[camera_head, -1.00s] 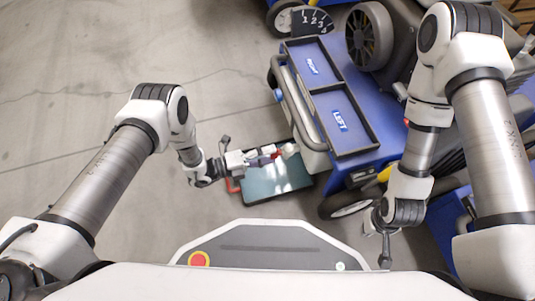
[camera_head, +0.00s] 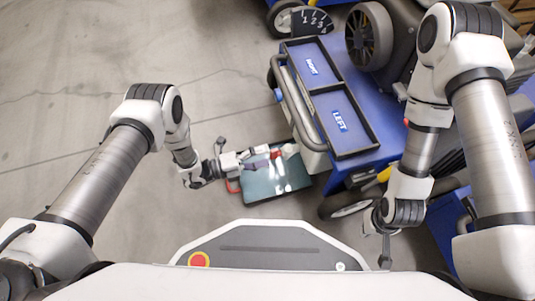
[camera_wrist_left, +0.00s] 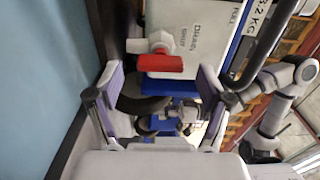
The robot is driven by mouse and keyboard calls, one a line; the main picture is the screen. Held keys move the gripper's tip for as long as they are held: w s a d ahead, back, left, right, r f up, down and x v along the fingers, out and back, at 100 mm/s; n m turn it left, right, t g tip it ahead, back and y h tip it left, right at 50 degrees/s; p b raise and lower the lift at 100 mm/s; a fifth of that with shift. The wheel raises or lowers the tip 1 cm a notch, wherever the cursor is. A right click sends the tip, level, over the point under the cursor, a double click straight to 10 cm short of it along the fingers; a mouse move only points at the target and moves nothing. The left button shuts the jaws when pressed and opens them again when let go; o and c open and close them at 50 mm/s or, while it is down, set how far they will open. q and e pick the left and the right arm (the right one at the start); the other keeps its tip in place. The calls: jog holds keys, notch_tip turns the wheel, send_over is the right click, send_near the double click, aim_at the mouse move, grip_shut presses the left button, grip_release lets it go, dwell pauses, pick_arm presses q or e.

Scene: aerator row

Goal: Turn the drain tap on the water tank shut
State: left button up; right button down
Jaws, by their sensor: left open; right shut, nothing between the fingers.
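The drain tap has a red lever (camera_wrist_left: 160,63) on a white valve body (camera_wrist_left: 152,43), at the side of the white water tank (camera_wrist_left: 215,22). In the left wrist view the lever lies crosswise, pointing right, with lettering on the tank beside it. My left gripper (camera_wrist_left: 160,84) is open, its two purple-grey fingers on either side of the view with the lever ahead between them. I cannot tell whether they touch it. In the head view my left gripper (camera_head: 262,158) is by the white tank end (camera_head: 314,160), partly hiding the tap. My right gripper (camera_head: 385,255) is shut and empty.
A dark-rimmed tray with a shiny surface (camera_head: 262,188) lies below my left gripper. A blue cart (camera_head: 375,110) with a handrail and two compartments marked RIGHT and LEFT stands beside it. Wheels and a yellow part are near. Open concrete floor is to the left.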

pick_arm(q)
jog(key=v, duration=1)
jog(key=shift+a, duration=0.2)
jog(key=shift+r, duration=0.1)
